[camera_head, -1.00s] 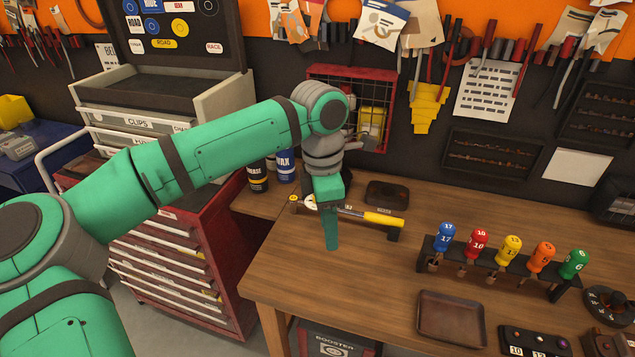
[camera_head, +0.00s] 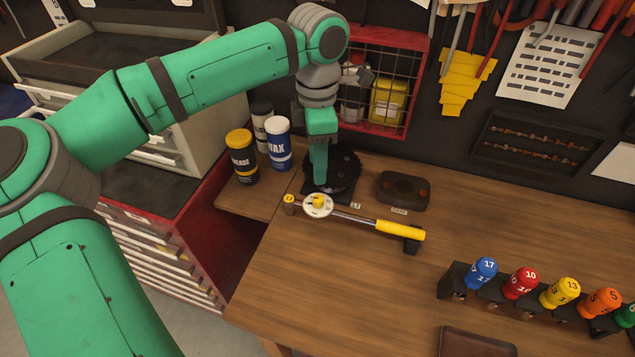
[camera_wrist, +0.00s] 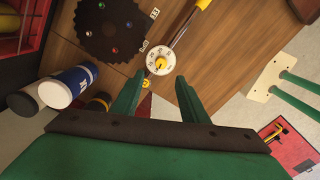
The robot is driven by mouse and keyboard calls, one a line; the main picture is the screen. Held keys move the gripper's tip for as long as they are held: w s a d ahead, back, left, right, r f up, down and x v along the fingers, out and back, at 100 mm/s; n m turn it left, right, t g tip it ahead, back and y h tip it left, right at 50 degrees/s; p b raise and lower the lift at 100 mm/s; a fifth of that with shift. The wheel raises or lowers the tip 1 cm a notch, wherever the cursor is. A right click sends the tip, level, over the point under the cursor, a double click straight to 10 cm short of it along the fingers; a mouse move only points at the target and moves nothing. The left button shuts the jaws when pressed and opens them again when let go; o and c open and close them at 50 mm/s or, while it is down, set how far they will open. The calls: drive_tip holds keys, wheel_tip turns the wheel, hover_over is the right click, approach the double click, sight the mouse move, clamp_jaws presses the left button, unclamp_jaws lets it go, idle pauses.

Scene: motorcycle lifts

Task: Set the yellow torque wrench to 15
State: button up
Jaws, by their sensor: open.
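The torque wrench lies on the wooden bench, its yellow handle (camera_head: 400,231) to the right on a small dark rest. A round white dial (camera_head: 318,205) with a yellow knob (camera_head: 318,201) in its middle sits near its left end. In the wrist view the dial (camera_wrist: 151,68) and yellow knob (camera_wrist: 161,63) show just beyond my fingertips; the dial's numbers are too small to read. My gripper (camera_wrist: 158,80) is open and empty, its two green fingers on either side of the line to the dial. In the head view my gripper (camera_head: 320,184) points down just behind the dial, apparently above it.
A dark toothed disc (camera_head: 345,170) and a dark tray (camera_head: 403,190) lie behind the wrench. Grease (camera_head: 242,158) and wax (camera_head: 278,145) cans stand at left. A rack of numbered coloured drivers (camera_head: 482,273) is at right.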

sight(318, 198)
drive_tip(key=f, duration=1)
drive_tip(key=shift+s+d, duration=0.1)
drive_tip(key=shift+s, duration=0.15)
clamp_jaws()
